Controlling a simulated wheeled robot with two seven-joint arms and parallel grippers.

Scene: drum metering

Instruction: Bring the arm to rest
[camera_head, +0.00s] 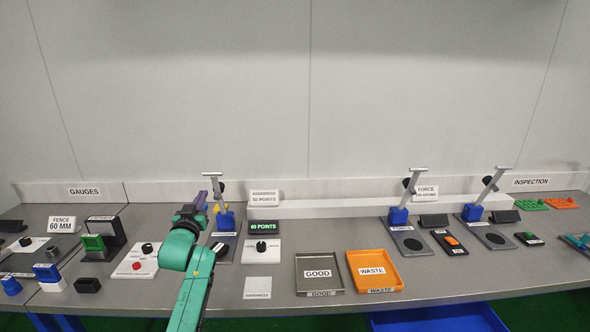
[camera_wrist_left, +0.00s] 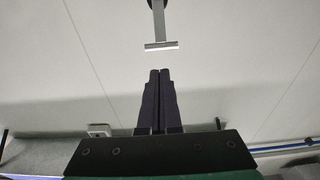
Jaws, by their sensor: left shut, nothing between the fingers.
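My left arm (camera_head: 196,275), green with dark joints, reaches in from the bottom left of the head view. Its gripper (camera_head: 201,200) is above the bench, in front of the left press stand (camera_head: 226,217) with a blue foot. In the left wrist view the two dark fingers (camera_wrist_left: 160,100) lie together, shut and empty. A grey T-shaped lever (camera_wrist_left: 160,45) shows beyond the fingertips, apart from them. My right gripper shows in neither view.
A grey GOOD tray (camera_head: 300,284) and an orange WASTE tray (camera_head: 398,268) lie right of the arm. Two more press stands (camera_head: 397,216) (camera_head: 472,212) are farther right.

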